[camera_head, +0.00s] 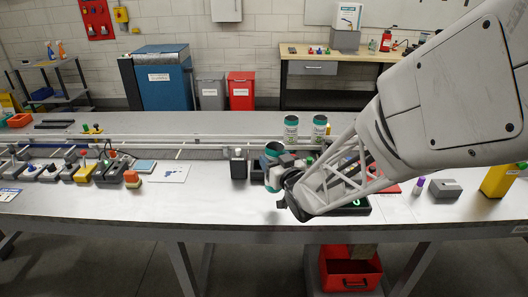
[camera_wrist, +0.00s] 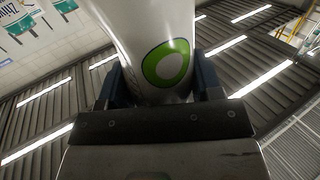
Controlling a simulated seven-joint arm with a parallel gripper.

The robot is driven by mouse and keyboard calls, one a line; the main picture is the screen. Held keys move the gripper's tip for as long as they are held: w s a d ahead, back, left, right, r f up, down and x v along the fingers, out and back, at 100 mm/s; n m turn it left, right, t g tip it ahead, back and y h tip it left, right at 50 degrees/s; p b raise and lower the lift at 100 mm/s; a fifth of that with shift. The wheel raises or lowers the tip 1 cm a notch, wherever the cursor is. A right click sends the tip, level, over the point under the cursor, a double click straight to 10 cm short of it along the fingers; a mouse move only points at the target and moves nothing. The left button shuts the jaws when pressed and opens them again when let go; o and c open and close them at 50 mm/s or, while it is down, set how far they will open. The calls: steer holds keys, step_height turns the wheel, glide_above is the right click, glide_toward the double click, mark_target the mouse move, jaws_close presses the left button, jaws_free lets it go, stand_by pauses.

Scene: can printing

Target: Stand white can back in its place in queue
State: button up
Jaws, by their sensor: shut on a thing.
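In the wrist view, a white can (camera_wrist: 160,35) with a green ring mark fills the space between the two fingers of my gripper (camera_wrist: 160,82), which is shut on it. In the head view, my gripper (camera_head: 281,168) is low over the table, left of my arm. A teal-and-white can (camera_head: 272,149) shows just behind it; I cannot tell whether this is the held one. Two teal-and-white cans (camera_head: 290,128) (camera_head: 319,128) stand upright on the rail farther back. The held can's base and whatever is under it are hidden.
A dark block with a white label (camera_head: 238,164) stands close left of my gripper. A row of fixtures (camera_head: 85,171) is at the left. A grey block (camera_head: 445,188), a purple-topped item (camera_head: 419,186) and a yellow box (camera_head: 499,180) stand right. The table's front strip (camera_head: 180,209) is clear.

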steer(key=shift+w, duration=0.15)
steer(key=w+d+f+x, duration=0.1)
steer(key=d+x, duration=0.2)
steer(key=x, duration=1.2)
steer(key=shift+w+f, duration=0.25)
steer(key=shift+w, duration=0.25)
steer(key=shift+f, duration=0.1)
steer(key=shift+f, duration=1.65)
steer(key=shift+f, duration=0.15)
steer(key=o, duration=1)
steer(key=shift+c, duration=0.2)
steer(key=shift+s, duration=0.15)
